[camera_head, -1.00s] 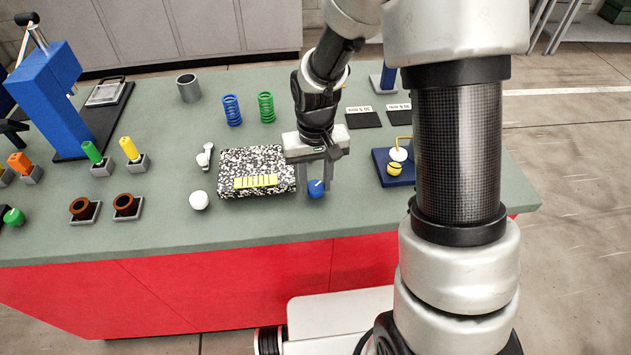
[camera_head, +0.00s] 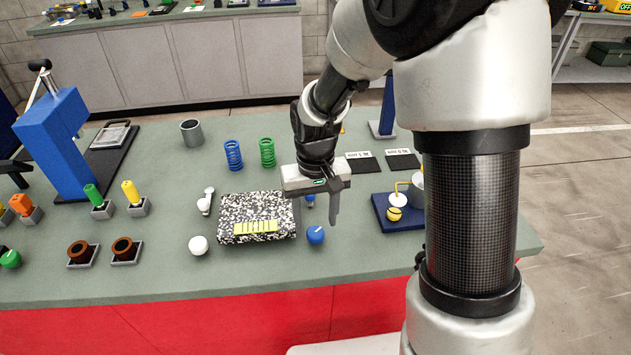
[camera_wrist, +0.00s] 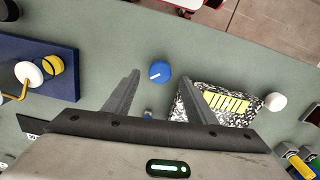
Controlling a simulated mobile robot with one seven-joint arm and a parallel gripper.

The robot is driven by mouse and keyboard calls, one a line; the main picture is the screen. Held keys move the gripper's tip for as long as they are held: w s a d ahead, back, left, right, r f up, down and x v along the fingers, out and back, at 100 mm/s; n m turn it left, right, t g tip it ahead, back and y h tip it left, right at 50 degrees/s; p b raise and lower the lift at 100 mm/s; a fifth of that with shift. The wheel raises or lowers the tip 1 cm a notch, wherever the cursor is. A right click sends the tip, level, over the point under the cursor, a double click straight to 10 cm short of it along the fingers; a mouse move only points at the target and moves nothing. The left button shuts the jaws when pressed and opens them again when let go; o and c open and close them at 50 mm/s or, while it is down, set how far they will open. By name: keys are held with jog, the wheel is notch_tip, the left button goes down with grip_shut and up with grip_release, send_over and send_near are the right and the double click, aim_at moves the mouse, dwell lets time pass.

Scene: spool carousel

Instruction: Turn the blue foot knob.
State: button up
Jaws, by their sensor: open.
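The speckled black-and-white block (camera_head: 270,212) with a yellow label lies on the green bench top. A round blue foot knob (camera_head: 315,234) with a pale pointer line sits at its front right corner. In the wrist view the same blue knob (camera_wrist: 159,74) shows just beyond and between my fingertips, with nothing touching it. A second blue piece (camera_head: 310,200) at the back right corner is partly hidden by my gripper. My gripper (camera_head: 316,212) is open and empty, its fingers pointing down above and slightly behind the front blue knob.
White knobs (camera_head: 198,245) are at the block's left side. A blue base with a yellow knob (camera_head: 394,214) stands to the right. Blue and green springs (camera_head: 267,153) stand behind. The bench's front edge is near the block, with bare green surface between.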

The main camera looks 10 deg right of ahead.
aim_at(315, 232)
notch_tip(315, 232, up, 14)
jog(key=shift+f+p, duration=0.15)
jog(key=shift+p, duration=0.3)
jog(key=s+d+r+m+t+p, duration=0.1)
jog(key=s+d+r+t+p, duration=0.2)
jog(key=s+r, duration=1)
jog(key=s+d+t, duration=0.2)
jog(key=s+d, duration=0.1)
jog(key=d, duration=0.1)
jog(key=shift+d+t+p, duration=0.3)
jog(key=shift+d+p, duration=0.1)
